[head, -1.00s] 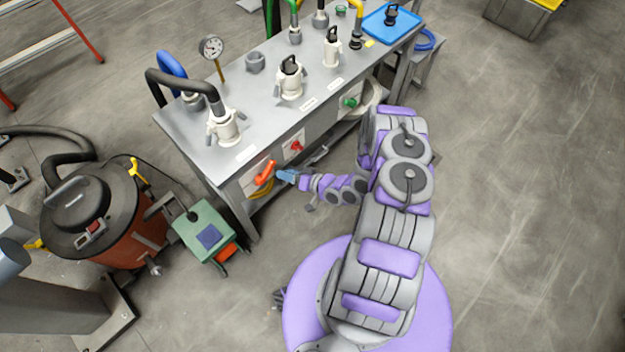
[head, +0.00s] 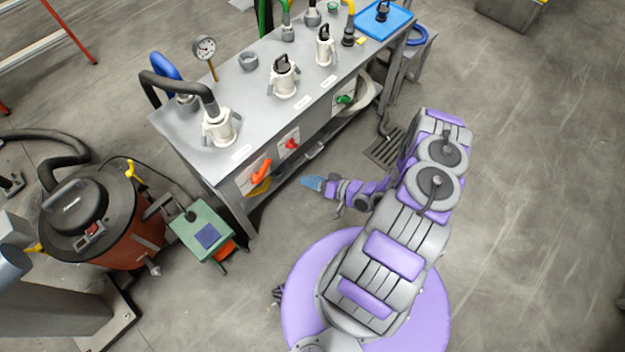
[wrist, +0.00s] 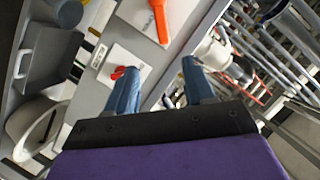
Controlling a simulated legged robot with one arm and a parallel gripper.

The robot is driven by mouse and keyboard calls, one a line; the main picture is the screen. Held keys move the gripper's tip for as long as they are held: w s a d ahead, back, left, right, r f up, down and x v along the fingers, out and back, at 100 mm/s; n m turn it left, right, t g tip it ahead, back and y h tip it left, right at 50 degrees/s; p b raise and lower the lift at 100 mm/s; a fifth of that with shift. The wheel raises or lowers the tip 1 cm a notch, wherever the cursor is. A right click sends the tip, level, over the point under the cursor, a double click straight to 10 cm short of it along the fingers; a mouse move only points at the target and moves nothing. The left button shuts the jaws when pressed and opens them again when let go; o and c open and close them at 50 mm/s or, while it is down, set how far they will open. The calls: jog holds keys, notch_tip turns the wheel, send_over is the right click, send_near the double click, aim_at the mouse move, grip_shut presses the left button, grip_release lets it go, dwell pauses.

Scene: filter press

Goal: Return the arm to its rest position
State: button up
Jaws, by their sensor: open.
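My gripper (head: 313,183) shows in the head view in front of the grey metal bench (head: 205,165), apart from it and over the floor. Its blue fingers also show in the wrist view (wrist: 162,88), spread apart with nothing between them. My arm is bent, with the forearm pointing left toward the bench front. On that front are an orange handle (head: 261,171), a red valve handle (head: 292,144) and a green one (head: 345,99). The orange handle also shows at the top of the wrist view (wrist: 158,20), and the red one left of the fingers (wrist: 118,72).
The bench top carries white couplings (head: 283,76), a pressure gauge (head: 205,48) and a blue tray (head: 384,22). A red-brown drum (head: 125,238) and a green box (head: 203,230) stand at the left. A floor drain (head: 385,150) lies beyond my gripper. The floor at right (head: 530,200) is clear.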

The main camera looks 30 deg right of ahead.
dwell(0.4)
jog(key=w+d+r+n+g+h, duration=0.2)
jog(key=d+r+g+h, duration=0.1)
jog(key=d, duration=0.4)
jog(key=w+d+r+n+g+h, duration=0.1)
jog(key=w+d+r+g+h, duration=0.15)
jog(key=d, duration=0.35)
notch_tip(320, 180, up, 18)
jog(key=d+g+h, duration=0.3)
jog(key=h, duration=0.3)
jog(key=s+a+r+m+g, duration=0.1)
jog(key=s+a+r+g, duration=0.3)
jog(key=s+a+r, duration=1.3)
jog(key=s+a+r+g+y, duration=0.1)
jog(key=s+a+r+y, duration=0.2)
jog(key=s+a, duration=0.7)
jog(key=shift+s+r+n, duration=0.4)
jog(key=shift+s+r, duration=0.1)
jog(key=shift+s, duration=0.75)
